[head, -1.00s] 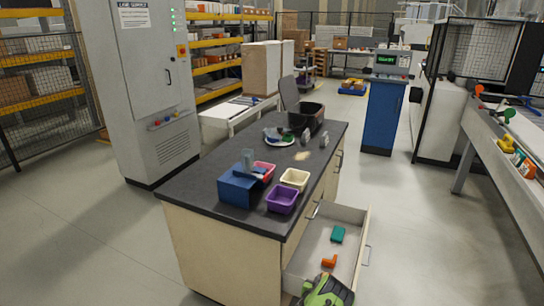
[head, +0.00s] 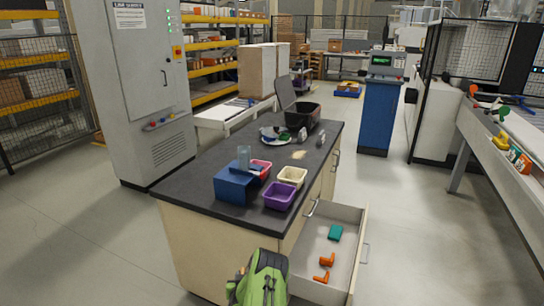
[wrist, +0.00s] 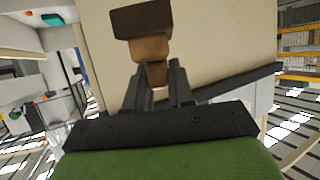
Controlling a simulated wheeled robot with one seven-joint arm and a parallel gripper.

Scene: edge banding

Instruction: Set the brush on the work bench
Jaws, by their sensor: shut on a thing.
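The brush (wrist: 150,47) shows in the wrist view as a brown wooden piece with a darker brown block at its far end. My gripper (wrist: 157,80) is shut on its near end. In the head view my green hand is low in the picture, at the near end of the work bench (head: 205,180) and below its top; the brush is not clearly visible there. The bench has a black top and pale wooden sides. In the wrist view its pale side panel (wrist: 220,40) is behind the brush.
An open drawer (head: 335,235) beside the bench holds a teal item (head: 335,232) and two orange items. On the bench are a blue box (head: 235,183), a purple bin (head: 278,195), a cream bin (head: 292,176), a red bin, a plate and a black crate (head: 302,115). The middle of the top has free room.

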